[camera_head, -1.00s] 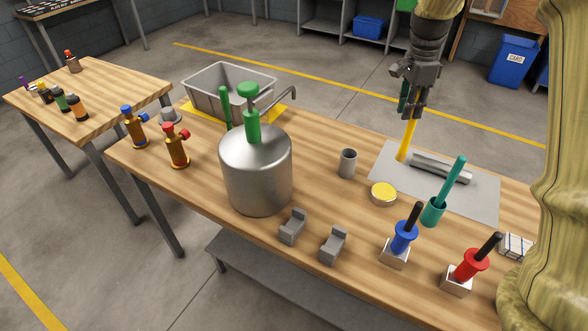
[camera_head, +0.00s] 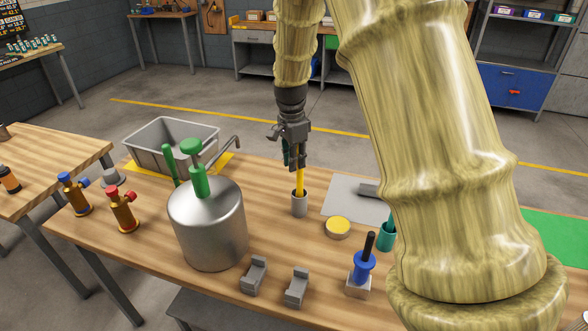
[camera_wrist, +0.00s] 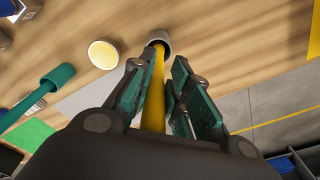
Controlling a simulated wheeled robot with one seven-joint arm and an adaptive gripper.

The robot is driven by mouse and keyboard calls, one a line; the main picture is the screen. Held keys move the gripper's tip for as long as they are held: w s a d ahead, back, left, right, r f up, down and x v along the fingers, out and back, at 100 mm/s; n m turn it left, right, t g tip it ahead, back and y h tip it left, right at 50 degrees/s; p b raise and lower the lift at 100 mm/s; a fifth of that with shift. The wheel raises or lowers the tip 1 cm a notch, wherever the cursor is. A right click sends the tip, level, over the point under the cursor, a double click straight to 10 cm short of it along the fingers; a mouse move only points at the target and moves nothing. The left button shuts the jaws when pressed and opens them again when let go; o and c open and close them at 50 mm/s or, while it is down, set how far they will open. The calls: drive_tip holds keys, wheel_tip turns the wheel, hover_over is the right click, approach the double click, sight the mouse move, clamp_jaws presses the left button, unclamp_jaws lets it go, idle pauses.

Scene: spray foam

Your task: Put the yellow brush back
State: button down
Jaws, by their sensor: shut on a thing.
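The yellow brush (camera_head: 300,179) hangs upright from my gripper (camera_head: 297,163), its lower part inside the grey cup (camera_head: 299,205) on the table. My gripper is shut on the upper part of the brush. In the wrist view, the yellow brush (camera_wrist: 154,95) runs between the fingers of my gripper (camera_wrist: 163,90) to the mouth of the grey cup (camera_wrist: 159,43). The brush's lower end is hidden in the cup; I cannot tell whether it touches the bottom.
A yellow-topped tin (camera_head: 338,226) stands right of the cup, beside the grey mat (camera_head: 345,205). The steel tank (camera_head: 208,230) with green pump stands left. A teal holder (camera_head: 386,237) is partly hidden by my arm. Bare wood (camera_head: 265,185) lies behind the cup.

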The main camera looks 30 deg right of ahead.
wheel_tip(320, 180, down, 4)
drive_tip(key=shift+r+p, duration=0.2)
drive_tip(key=shift+p, duration=0.15)
drive_tip(key=c, duration=1.3)
unclamp_jaws()
drive_tip(key=shift+f, duration=0.15)
drive_tip(key=shift+c, duration=0.2)
wheel_tip(320, 180, up, 12)
drive_tip(key=b, duration=0.2)
drive_tip(key=shift+a+r, duration=0.2)
drive_tip(key=shift+a, duration=0.15)
